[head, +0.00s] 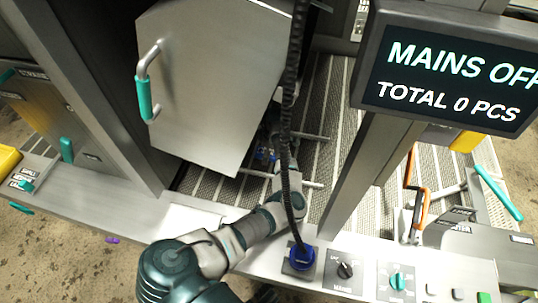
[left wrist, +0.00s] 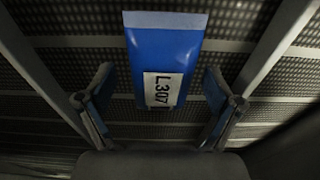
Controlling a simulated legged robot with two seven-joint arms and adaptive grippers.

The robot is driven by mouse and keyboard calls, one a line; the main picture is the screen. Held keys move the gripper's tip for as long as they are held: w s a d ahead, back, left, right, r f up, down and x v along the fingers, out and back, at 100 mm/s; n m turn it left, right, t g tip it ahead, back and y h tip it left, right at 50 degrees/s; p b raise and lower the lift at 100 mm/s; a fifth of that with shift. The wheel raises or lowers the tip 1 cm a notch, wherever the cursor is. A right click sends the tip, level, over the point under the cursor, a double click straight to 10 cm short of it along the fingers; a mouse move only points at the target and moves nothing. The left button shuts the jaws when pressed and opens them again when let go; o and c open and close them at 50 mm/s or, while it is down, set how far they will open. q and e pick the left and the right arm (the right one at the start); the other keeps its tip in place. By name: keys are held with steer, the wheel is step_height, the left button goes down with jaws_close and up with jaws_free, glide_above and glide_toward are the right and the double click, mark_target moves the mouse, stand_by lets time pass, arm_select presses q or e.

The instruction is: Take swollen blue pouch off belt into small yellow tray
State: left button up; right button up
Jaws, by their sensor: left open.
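A blue pouch (left wrist: 165,50) with a pale top edge and a white label reading L307 lies in the left wrist view on a dark perforated belt (left wrist: 255,90). My left gripper (left wrist: 158,75) is open, with one finger on each side of the pouch and a gap to it on both sides. In the head view my left arm reaches under the steel door, and its gripper (head: 266,158) is small and partly hidden. I cannot tell whether the pouch is swollen. A yellow edge (head: 8,158) at the far left may be the tray; most of it is out of view. My right gripper is not in view.
A steel door (head: 205,85) with a teal handle hangs above the arm. A black hose (head: 290,110) runs down to a blue fitting (head: 302,256) beside the arm. A steel post (head: 350,170) and control knobs (head: 345,270) are at the right. A display (head: 450,75) reads "TOTAL 0 PCS".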

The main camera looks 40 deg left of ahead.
arm_select(q)
steer(key=c, duration=1.3)
